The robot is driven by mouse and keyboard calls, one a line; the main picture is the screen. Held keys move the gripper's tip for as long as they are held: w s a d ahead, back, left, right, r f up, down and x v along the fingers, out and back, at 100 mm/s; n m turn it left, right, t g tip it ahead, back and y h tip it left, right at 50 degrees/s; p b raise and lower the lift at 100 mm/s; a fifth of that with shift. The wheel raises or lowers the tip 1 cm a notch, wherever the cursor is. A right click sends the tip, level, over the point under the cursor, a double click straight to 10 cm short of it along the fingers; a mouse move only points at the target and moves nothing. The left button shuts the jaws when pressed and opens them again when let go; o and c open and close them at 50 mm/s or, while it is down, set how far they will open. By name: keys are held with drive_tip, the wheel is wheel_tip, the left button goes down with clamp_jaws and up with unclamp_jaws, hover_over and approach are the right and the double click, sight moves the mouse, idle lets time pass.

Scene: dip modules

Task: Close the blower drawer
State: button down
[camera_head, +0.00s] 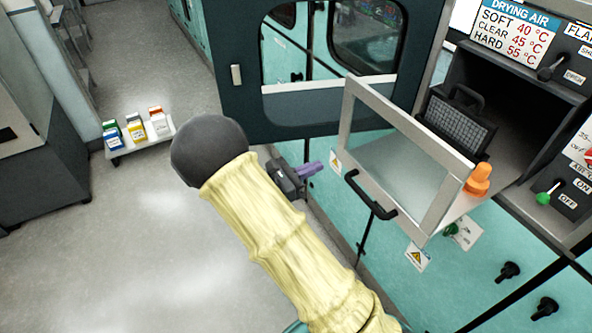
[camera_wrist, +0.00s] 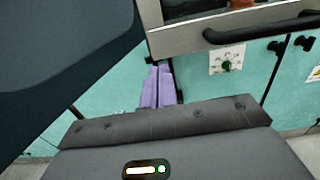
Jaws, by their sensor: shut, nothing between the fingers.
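The blower drawer (camera_head: 432,143) is a silver-framed box with a clear front, standing pulled out of its dark opening (camera_head: 515,90) in the teal machine. Its black bar handle (camera_head: 370,196) is on the front. In the wrist view the drawer's silver front edge (camera_wrist: 185,41) and handle (camera_wrist: 265,28) show at the top. My gripper (camera_head: 314,168) has purple fingers, shut and empty, just left of the drawer front in the head view and apart from the handle. The fingers (camera_wrist: 158,86) also show in the wrist view, below and left of the handle.
A dark-framed window door (camera_head: 305,117) stands open left of the drawer. A black mesh filter (camera_head: 460,123) and an orange knob (camera_head: 479,180) are by the drawer. A low shelf with small boxes (camera_head: 136,127) stands on the left. The floor (camera_head: 150,240) at lower left is clear.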

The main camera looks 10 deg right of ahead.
sight(338, 157)
drive_tip(key=p+x, duration=0.1)
drive_tip(key=x, duration=0.3)
drive_tip(key=shift+d+r, duration=0.1)
drive_tip(key=shift+w+d, duration=0.15)
drive_tip(key=shift+d, duration=0.25)
drive_tip(key=shift+w, duration=0.1)
